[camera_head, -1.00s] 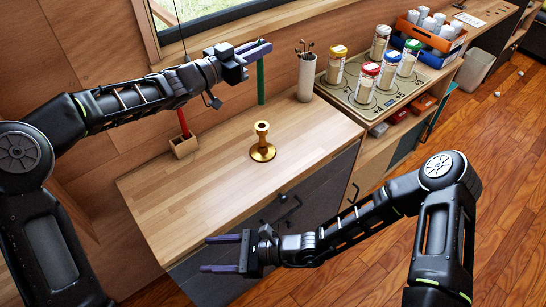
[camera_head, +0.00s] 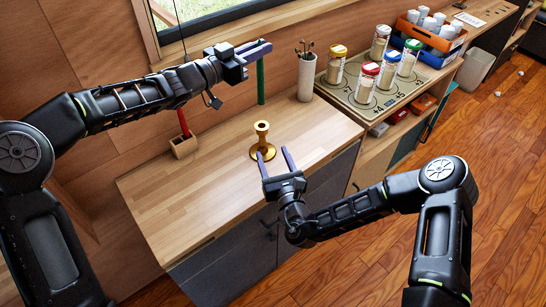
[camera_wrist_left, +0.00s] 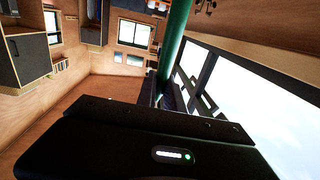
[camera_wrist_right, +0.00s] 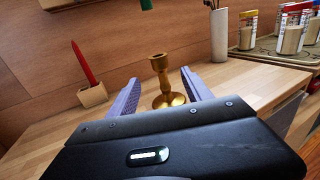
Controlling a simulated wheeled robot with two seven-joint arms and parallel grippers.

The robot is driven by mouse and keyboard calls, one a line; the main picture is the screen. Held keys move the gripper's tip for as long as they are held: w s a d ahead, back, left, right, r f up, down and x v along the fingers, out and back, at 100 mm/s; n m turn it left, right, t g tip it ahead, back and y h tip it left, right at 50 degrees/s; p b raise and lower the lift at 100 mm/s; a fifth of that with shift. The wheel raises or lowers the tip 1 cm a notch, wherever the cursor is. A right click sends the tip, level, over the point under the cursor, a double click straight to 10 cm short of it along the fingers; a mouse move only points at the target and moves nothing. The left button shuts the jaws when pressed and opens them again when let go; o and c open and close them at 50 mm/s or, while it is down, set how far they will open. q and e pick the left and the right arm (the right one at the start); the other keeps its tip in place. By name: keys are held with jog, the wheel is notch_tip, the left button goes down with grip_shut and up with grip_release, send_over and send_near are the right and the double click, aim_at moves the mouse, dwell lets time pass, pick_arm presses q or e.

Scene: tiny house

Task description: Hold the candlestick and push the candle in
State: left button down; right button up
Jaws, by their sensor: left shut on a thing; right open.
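The brass candlestick (camera_head: 262,141) stands upright on the wooden counter (camera_head: 200,200). It also shows in the right wrist view (camera_wrist_right: 163,84), between the fingers. My left gripper (camera_head: 258,49) is shut on a green candle (camera_head: 261,80), which hangs vertically above the counter behind the candlestick. The candle also shows in the left wrist view (camera_wrist_left: 173,35). My right gripper (camera_head: 274,160) is open at the counter's front side, its fingers pointing at the candlestick. The candlestick lies ahead between the fingertips, and I cannot tell whether either finger touches it.
A red candle (camera_head: 183,124) stands in a small wooden block (camera_head: 184,147) at the back left. A white cup with sticks (camera_head: 306,78) stands at the back right. Beyond it are several jars on a mat (camera_head: 353,96). The counter's left part is clear.

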aim_at(263, 133)
jog(key=shift+w, duration=0.1)
jog(key=x, duration=1.2)
jog(key=shift+c, duration=0.2)
grip_shut()
dwell(0.4)
